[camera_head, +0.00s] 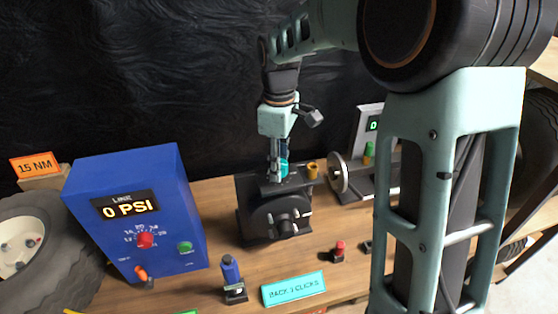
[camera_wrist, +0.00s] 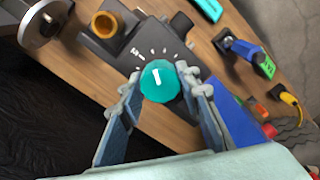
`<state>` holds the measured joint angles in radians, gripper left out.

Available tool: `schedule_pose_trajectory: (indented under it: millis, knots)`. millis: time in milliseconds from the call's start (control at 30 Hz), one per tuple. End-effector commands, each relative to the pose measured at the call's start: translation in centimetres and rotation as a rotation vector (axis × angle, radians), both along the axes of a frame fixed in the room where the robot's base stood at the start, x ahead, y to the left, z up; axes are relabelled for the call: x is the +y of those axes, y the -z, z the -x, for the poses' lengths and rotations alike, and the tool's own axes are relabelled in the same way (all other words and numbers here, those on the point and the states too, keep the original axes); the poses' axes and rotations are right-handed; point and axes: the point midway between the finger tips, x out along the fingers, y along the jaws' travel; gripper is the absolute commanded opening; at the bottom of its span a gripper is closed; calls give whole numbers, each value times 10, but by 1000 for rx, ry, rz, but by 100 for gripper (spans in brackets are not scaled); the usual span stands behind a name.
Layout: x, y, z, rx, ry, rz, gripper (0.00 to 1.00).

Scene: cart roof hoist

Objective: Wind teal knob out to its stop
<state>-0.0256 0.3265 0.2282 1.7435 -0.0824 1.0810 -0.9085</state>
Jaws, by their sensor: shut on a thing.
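The teal knob (camera_wrist: 160,82) has a white pointer line and sits on a dark plate with white tick marks around it, seen in the wrist view. My gripper (camera_wrist: 165,88) has one finger on each side of the knob and is shut on it. In the head view my gripper (camera_head: 278,168) comes down from above onto the black device (camera_head: 272,215), and only part of the teal knob (camera_head: 283,167) shows beside the fingers. A teal sign (camera_head: 293,289) reading "BACK 3 CLICKS" lies in front on the bench.
A brass cylinder (camera_head: 312,171) stands close right of the knob. A blue box (camera_head: 140,215) reading "0 PSI" stands at left, and a handwheel device (camera_head: 340,172) at right. A blue-handled tool (camera_head: 232,275) and a red-topped piece (camera_head: 339,250) stand in front.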

Motion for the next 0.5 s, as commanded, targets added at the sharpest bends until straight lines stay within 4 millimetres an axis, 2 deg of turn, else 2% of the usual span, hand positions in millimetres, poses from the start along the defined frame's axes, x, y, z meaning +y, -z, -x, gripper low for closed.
schedule_pose_trajectory:
  millis: [500]
  knots:
    - [0,-2,-1,-3,-434,-1,7]
